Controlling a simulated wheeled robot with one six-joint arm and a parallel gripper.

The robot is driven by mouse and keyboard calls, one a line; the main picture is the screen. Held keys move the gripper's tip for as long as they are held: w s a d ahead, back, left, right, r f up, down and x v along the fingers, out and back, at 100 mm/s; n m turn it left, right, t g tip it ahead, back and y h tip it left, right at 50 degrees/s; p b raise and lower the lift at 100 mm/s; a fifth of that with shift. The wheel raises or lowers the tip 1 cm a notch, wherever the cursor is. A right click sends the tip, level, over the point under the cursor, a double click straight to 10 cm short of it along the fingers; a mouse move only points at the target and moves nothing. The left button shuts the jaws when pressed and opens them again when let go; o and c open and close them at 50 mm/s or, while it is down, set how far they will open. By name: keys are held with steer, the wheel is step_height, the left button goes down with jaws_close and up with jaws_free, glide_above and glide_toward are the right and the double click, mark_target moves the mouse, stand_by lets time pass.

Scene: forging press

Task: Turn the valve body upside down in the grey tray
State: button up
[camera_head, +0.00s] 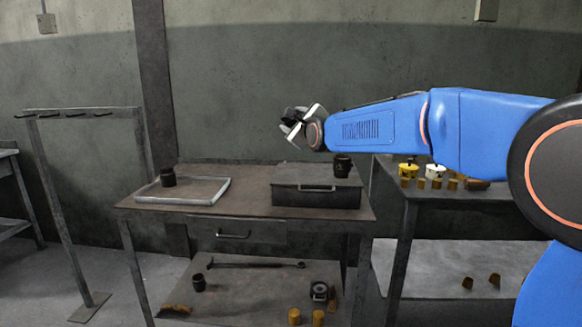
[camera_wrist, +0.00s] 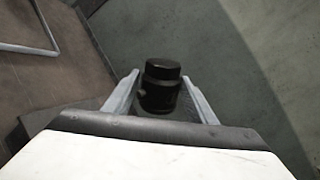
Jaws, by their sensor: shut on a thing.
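Another dark part (camera_head: 168,177) stands upright at the tray's back left.
A grey lidded box (camera_head: 315,194) stands on the table's right, with a dark part (camera_head: 342,165) on top. A right-hand bench (camera_head: 390,187) carries yellow and white pieces. The lower shelf (camera_head: 235,290) holds a long tool and several parts. The tray's right half is clear.

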steer(key=shift+m, duration=0.3)
steer(key=m, duration=0.9)
stand_by(0.4)
